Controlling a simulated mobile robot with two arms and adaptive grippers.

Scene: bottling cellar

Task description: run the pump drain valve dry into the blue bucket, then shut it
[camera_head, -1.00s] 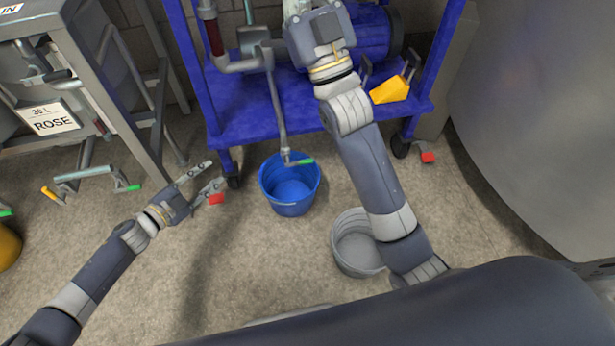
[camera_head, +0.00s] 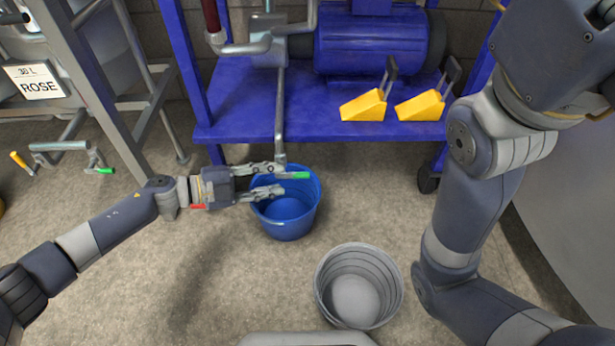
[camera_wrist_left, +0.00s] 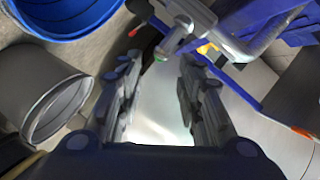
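The pump's drain pipe (camera_head: 280,110) runs down from the blue cart to a valve with a green-tipped lever (camera_head: 299,175). The blue bucket (camera_head: 287,215) stands on the floor under it. No stream of liquid shows, and I cannot tell whether the valve is open. My left gripper (camera_head: 283,180) is over the bucket, fingers apart, with its tips at the lever. In the left wrist view the green tip (camera_wrist_left: 160,58) shows between the spread fingers (camera_wrist_left: 160,75). The blue bucket's rim (camera_wrist_left: 75,36) is at upper left there. My right gripper is out of view; its arm fills the right side.
A grey bucket (camera_head: 358,285) stands in front and to the right. The cart (camera_head: 240,105) carries a blue motor (camera_head: 375,42) and two yellow wedges (camera_head: 363,106) (camera_head: 420,106). A metal frame with a ROSE sign (camera_head: 38,82) stands at left. Floor (camera_head: 210,270) at front left is clear.

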